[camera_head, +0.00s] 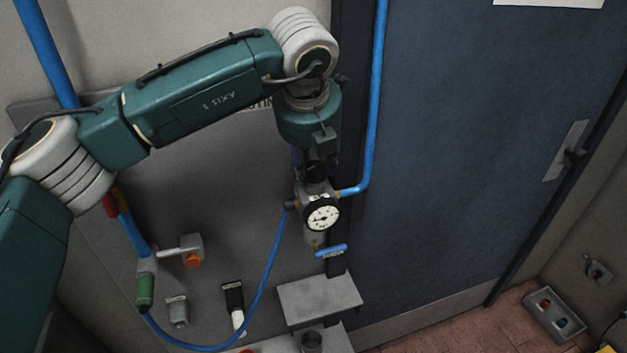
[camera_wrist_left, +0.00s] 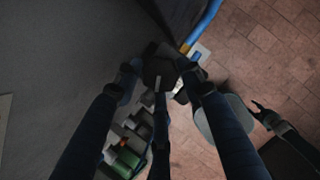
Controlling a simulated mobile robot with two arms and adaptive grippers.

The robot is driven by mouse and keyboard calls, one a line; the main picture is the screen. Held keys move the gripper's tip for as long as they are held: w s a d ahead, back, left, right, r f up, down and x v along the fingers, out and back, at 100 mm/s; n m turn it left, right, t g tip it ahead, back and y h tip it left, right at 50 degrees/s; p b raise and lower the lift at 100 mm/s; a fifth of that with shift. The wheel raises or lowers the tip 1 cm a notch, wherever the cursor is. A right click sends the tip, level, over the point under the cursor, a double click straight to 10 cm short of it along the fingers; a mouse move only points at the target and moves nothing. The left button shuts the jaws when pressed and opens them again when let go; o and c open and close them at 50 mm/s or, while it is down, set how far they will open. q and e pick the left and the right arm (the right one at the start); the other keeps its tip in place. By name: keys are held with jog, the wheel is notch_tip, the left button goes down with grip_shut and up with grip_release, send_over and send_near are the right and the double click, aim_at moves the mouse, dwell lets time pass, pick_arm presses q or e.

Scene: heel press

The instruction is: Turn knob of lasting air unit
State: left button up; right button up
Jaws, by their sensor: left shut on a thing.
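The lasting air unit (camera_head: 316,192) is a grey regulator on the wall panel, with a round white gauge (camera_head: 322,214) on its front. My left gripper (camera_head: 316,168) comes down on its top from above, mostly hidden by my wrist. In the left wrist view, the fingers of my left gripper (camera_wrist_left: 160,76) are on both sides of a dark knob (camera_wrist_left: 159,66) and closed on it. The knob is mostly hidden in the head view. How far it is turned cannot be told. My right gripper is not recognisable in either view.
Blue hose (camera_head: 372,110) runs from the unit up beside the dark door (camera_head: 460,130). A blue-handled valve (camera_head: 331,251) hangs below the gauge. A grey shelf (camera_head: 320,296) juts out beneath. Fittings, including a green one (camera_head: 145,290), sit on the panel to the left.

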pick_arm(q)
jog(key=m+h+b, duration=0.1)
jog(key=m+b, duration=0.1)
jog(key=shift+f+m, duration=0.2)
jog(key=shift+m, duration=0.2)
jog(key=shift+r+m+g+h+b, duration=0.1)
jog(key=shift+m+g+h+b, duration=0.2)
jog(key=shift+m+b, duration=0.3)
jog(key=shift+a+r+m+g+h, duration=0.15)
jog(key=shift+m+g+h, duration=0.15)
jog(key=shift+m, duration=0.9)
pick_arm(e)
jog(key=shift+s+f, duration=0.15)
jog(key=shift+f, duration=1.05)
jog(key=shift+s+f, duration=0.1)
jog(key=shift+f, duration=1.1)
pick_arm(q)
jog(key=o, duration=1.1)
jog(key=shift+c, duration=0.2)
